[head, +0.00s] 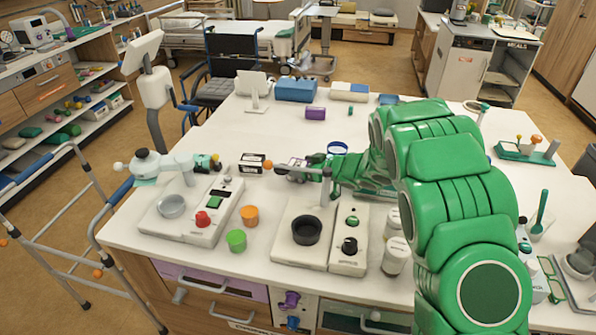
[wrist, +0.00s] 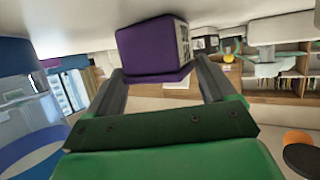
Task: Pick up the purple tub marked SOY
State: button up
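A purple tub (wrist: 150,48) with a white label on one side is directly ahead of my gripper (wrist: 160,72) in the wrist view. My two fingers are spread, one on either side of its near part. I cannot make out whether they touch it, and the label is too blurred to read. In the head view my gripper (head: 302,170) points left, low over the white table, with a small purple-and-white tub (head: 296,162) at its fingers. Another purple tub (head: 316,113) stands apart, farther back on the table, its marking not legible.
Orange (head: 249,214) and green (head: 236,240) cups and a device with a black bowl (head: 306,230) are in front. The back middle of the table has free room.

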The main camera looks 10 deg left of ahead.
jog(key=c, duration=0.8)
jog(key=shift+o, duration=0.2)
